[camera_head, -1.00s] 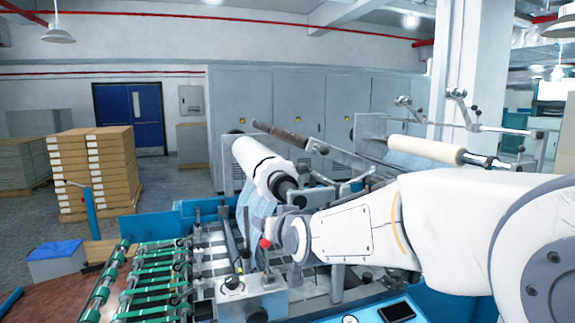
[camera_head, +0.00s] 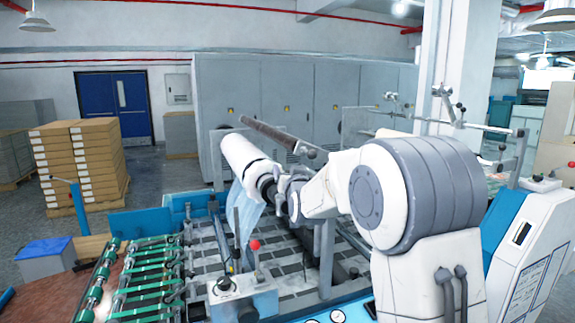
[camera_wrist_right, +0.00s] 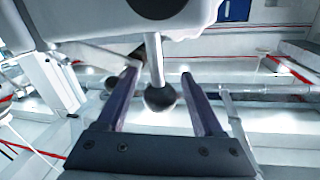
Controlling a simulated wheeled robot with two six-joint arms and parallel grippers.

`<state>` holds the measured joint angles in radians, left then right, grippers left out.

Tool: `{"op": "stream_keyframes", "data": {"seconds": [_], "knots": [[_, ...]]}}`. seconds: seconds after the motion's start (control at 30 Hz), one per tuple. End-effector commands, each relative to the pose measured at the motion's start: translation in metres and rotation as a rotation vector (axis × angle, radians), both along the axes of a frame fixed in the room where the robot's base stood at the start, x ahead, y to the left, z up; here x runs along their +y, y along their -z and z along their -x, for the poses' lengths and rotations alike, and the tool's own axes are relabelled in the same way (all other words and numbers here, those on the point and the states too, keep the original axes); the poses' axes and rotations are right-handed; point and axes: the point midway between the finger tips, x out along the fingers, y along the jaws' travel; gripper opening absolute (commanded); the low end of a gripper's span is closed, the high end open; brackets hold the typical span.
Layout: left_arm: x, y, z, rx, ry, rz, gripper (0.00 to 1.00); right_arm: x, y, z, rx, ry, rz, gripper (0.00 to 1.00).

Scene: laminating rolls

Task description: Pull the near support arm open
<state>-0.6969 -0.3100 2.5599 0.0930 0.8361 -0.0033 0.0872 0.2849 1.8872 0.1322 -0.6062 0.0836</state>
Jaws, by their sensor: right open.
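A white film roll (camera_head: 243,160) lies on the machine, with a bluish sheet (camera_head: 248,215) hanging from it. My right gripper (camera_head: 281,190) is at the roll's near end in the head view, where the support arm is largely hidden by my arm. In the right wrist view my right gripper (camera_wrist_right: 159,72) is open. A dark ball knob (camera_wrist_right: 160,98) on a pale rod (camera_wrist_right: 157,60) sits between its two fingers, with a visible gap on each side. Whether the knob belongs to the near support arm cannot be told. My left gripper is not in view.
A red-topped lever (camera_head: 254,244) stands on a grey control box (camera_head: 243,298) in front of the roll. Green-banded rollers (camera_head: 150,280) lie to the left. A dark bar (camera_head: 275,135) runs behind the roll, and a blue and white console (camera_head: 530,250) stands at right.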

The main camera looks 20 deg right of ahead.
Motion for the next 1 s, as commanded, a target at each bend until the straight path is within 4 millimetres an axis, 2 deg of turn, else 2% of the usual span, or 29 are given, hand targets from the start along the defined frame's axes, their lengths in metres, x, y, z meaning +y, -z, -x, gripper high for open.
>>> {"op": "stream_keyframes", "data": {"seconds": [0.37,0.47,0.53,0.57,1.0], "knots": [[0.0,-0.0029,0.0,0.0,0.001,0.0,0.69,-0.001,0.0009,-0.0057,0.001,0.0,0.0,0.69],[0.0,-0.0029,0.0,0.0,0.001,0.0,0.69,-0.0009,0.0008,-0.0056,0.001,0.0,0.0,0.34],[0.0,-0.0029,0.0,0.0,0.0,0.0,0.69,-0.0009,0.0008,-0.0056,0.001,0.0,0.0,0.07],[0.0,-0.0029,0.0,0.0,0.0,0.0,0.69,-0.0009,0.0008,-0.0055,0.001,0.0,0.0,0.0],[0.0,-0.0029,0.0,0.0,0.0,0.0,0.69,-0.0009,0.0007,-0.0054,0.001,0.0,-0.001,0.0]]}}
